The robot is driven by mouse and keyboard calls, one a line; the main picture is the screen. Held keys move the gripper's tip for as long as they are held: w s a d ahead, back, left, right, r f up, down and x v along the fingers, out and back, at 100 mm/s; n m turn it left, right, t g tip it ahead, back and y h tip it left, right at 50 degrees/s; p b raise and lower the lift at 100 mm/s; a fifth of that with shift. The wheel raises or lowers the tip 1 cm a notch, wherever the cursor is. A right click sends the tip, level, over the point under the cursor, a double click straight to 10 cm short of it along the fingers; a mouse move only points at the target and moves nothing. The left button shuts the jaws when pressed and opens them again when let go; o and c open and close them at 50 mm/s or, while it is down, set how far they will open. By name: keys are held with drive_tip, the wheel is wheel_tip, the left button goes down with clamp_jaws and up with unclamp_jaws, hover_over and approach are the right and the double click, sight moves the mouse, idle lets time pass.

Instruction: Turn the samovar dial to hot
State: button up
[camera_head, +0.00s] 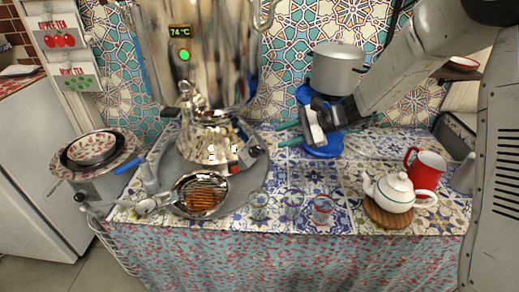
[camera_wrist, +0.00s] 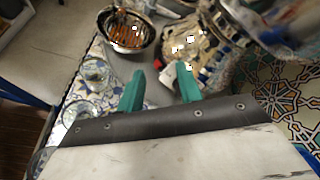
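The shiny metal samovar (camera_head: 220,45) stands at the back of the tiled table. Its display (camera_head: 180,31) reads 74 °C, with a green light (camera_head: 184,56) below. A small grey-and-white part with red ends (camera_head: 250,152) sits at the lower right of its base; I cannot tell for sure that it is the dial. My gripper (camera_head: 287,134) is to the right of this part, apart from it, with its teal fingers spread and nothing between them. In the wrist view, the fingers (camera_wrist: 160,90) are open and the white-and-red part (camera_wrist: 168,75) shows beyond the gap. Dial markings are not readable.
A bowl of orange-brown sticks (camera_head: 201,196) and glasses (camera_head: 293,204) stand along the front. A white teapot (camera_head: 395,193) on a wooden board and a red mug (camera_head: 427,170) are at the right. A pot (camera_head: 338,68) stands behind my gripper. Tiles below my gripper are clear.

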sight(260, 149)
drive_tip(key=w+a+f+m+t, duration=0.1)
drive_tip(key=w+f+m+t, duration=0.3)
drive_tip(key=w+f, duration=0.5)
drive_tip(key=shift+m+g+y, duration=0.3)
drive_tip(key=shift+m+g, duration=0.2)
drive_tip(key=shift+g, duration=0.1)
drive_tip(key=x, duration=0.5)
drive_tip(key=s+f+x, duration=0.1)
drive_tip(key=x, duration=0.1)
drive_tip(key=shift+a+f, duration=0.15)
drive_tip(key=shift+a, duration=0.15)
drive_tip(key=c, duration=0.7)
